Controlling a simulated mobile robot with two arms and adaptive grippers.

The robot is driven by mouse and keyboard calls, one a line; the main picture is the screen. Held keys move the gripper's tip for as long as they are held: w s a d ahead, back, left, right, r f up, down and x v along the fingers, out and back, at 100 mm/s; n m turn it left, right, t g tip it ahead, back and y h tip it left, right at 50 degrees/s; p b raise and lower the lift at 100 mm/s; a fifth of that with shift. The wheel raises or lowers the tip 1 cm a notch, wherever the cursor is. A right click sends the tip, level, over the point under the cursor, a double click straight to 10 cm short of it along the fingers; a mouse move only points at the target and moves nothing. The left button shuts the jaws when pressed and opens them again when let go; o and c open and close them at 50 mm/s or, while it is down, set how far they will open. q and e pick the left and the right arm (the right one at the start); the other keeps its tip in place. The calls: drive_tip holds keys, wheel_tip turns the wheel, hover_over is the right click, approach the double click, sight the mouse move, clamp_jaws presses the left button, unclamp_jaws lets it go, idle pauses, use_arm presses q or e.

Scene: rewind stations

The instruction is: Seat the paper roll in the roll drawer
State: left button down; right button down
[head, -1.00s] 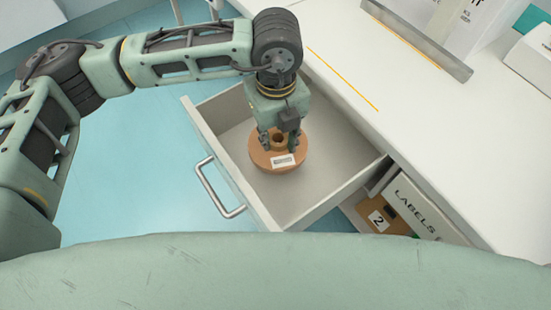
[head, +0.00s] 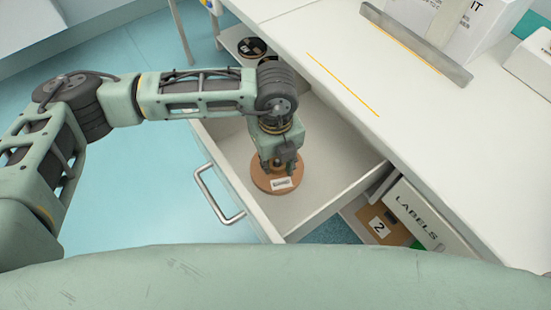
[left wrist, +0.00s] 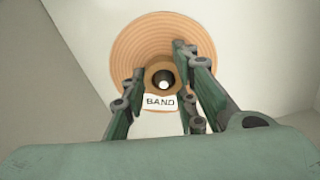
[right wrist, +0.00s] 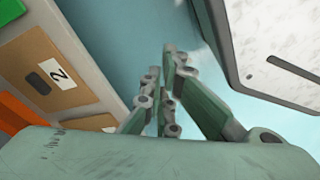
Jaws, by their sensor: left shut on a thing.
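The paper roll (head: 270,186) is a brown disc with a white label, inside the open roll drawer (head: 318,180). In the left wrist view the roll (left wrist: 130,55) shows ringed layers, a "BAND" label and a dark centre hole with a pale round spot inside. My left gripper (head: 279,166) points down into the drawer and is shut on the roll around its centre; its fingers (left wrist: 163,72) also show in the left wrist view. I cannot tell whether the roll's underside touches the drawer floor. My right gripper (right wrist: 162,65) is empty, its fingertips close together, and is out of the head view.
A metal handle (head: 215,200) is on the drawer front. The white worktop (head: 400,140) bears a metal rail (head: 415,45) and white boxes. A "LABELS" box (head: 420,215) and a brown bin marked 2 (head: 377,226) stand below right. A dark roll (head: 252,47) lies behind the drawer.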

drive_tip(key=shift+w, duration=0.1)
use_arm(q)
drive_tip(key=c, duration=1.4)
unclamp_jaws()
use_arm(e)
drive_tip(key=shift+w+r, duration=0.15)
drive_tip(key=shift+r, duration=0.15)
use_arm(q)
drive_tip(key=shift+r, duration=0.1)
drive_tip(key=shift+r+p, duration=0.55)
drive_tip(key=shift+r, duration=5.45)
use_arm(e)
drive_tip(key=shift+s+d+f, duration=0.2)
drive_tip(key=shift+s+f, duration=1.25)
drive_tip(key=shift+f, duration=0.05)
drive_tip(key=shift+w+a+r, duration=0.1)
drive_tip(key=shift+w, duration=0.1)
